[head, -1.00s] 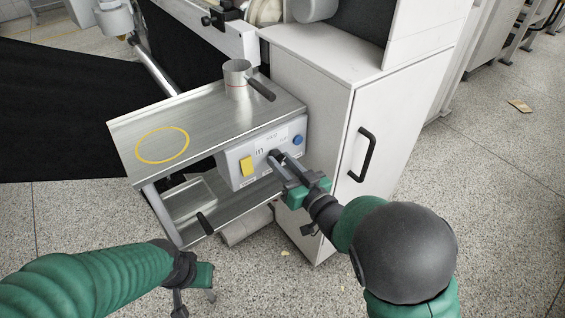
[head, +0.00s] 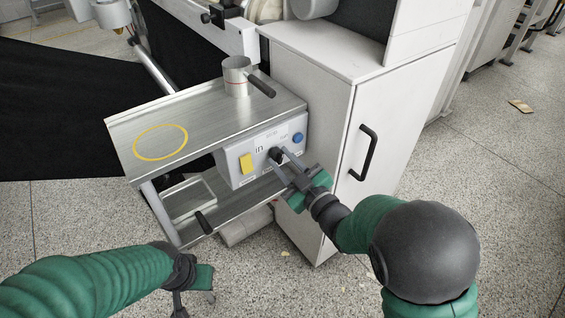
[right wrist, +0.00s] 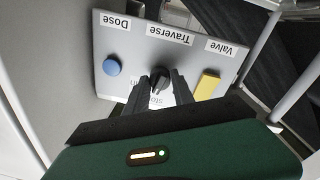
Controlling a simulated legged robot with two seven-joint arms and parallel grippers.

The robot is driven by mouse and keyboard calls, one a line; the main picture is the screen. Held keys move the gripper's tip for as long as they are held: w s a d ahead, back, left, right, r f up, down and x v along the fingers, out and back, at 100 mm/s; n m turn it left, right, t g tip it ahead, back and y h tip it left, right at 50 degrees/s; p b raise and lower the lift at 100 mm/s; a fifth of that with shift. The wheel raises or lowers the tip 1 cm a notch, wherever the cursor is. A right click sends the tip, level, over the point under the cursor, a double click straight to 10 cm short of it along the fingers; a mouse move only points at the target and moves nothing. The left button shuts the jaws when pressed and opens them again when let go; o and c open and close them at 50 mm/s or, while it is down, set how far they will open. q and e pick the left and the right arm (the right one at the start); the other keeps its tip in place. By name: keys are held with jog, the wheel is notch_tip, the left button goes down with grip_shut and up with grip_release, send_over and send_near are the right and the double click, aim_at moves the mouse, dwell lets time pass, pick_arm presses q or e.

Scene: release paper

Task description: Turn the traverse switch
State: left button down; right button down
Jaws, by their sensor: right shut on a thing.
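The traverse switch (head: 275,155) is a small black knob on the front of a light grey control box. In the right wrist view the knob (right wrist: 160,82) sits below the upside-down "Traverse" label. My right gripper (right wrist: 162,88) is shut on the knob, one finger on each side. In the head view my right gripper (head: 281,158) reaches the box from the lower right. The fingers partly hide the knob and the lettering around it. My left gripper (head: 194,299) hangs low at the bottom of the head view, its fingers apart and empty.
A blue button (head: 298,138) and a yellow switch (head: 246,164) flank the knob. A metal shelf with a yellow ring (head: 160,142) and a metal cup (head: 236,76) is above. A white cabinet (head: 345,200) stands close on the right. Floor is open in front.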

jog(key=shift+f+n+b, duration=0.1)
jog(key=shift+n+b, duration=0.2)
jog(key=shift+n, duration=0.9)
jog(key=c, duration=1.1)
grip_release()
jog(key=shift+p+v, duration=7.35)
jog(key=shift+v, duration=1.1)
